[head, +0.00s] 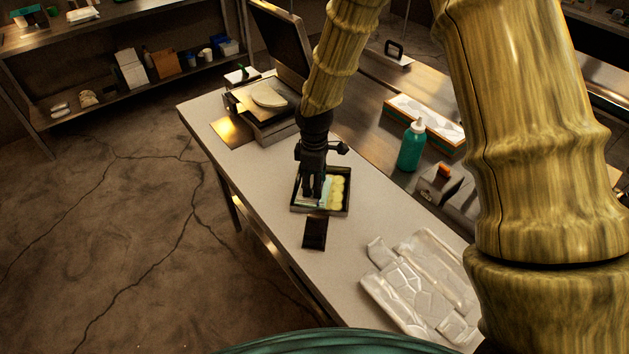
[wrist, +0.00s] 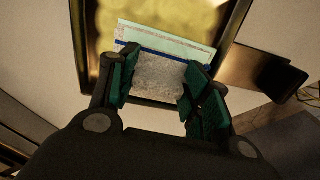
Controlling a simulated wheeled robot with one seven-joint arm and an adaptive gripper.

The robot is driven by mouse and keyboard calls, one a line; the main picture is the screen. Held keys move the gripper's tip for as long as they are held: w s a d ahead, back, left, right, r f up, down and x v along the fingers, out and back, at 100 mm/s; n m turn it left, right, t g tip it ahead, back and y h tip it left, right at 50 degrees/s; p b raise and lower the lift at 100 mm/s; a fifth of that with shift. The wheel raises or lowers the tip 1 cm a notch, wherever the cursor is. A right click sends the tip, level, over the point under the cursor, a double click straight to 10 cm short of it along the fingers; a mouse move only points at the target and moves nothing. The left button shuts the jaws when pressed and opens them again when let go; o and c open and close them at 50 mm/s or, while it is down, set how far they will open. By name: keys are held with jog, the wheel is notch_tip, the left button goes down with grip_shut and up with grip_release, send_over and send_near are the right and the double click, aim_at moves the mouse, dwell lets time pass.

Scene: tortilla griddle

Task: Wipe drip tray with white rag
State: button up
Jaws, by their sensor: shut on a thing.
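The drip tray (head: 325,213) is a dark-rimmed rectangular tray on the pale worktop, with yellow, greasy-looking matter inside, mostly along its right side in the head view. In the wrist view the tray's dark rim (wrist: 237,22) frames a yellow surface. The white rag (wrist: 160,76) is pale with a blue stripe and a light green edge. My gripper (wrist: 160,88) is shut on the rag, which spans between its green-padded fingers. In the head view my gripper (head: 313,190) points down into the tray. Its fingers hide part of the rag, and I cannot tell how firmly the rag touches the tray.
A dark flat piece (head: 315,232) lies at the tray's near side. A griddle (head: 275,126) with its lid raised stands behind. Clear plastic packs (head: 420,285) lie at the near right. A teal bottle (head: 411,148) and a long box (head: 425,122) stand at the right.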

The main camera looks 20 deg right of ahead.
jog(key=shift+f, duration=0.45)
jog(key=o, duration=0.7)
jog(key=shift+c, duration=0.2)
jog(key=shift+r+p, duration=0.3)
jog(key=shift+r, duration=0.05)
jog(key=c, duration=0.7)
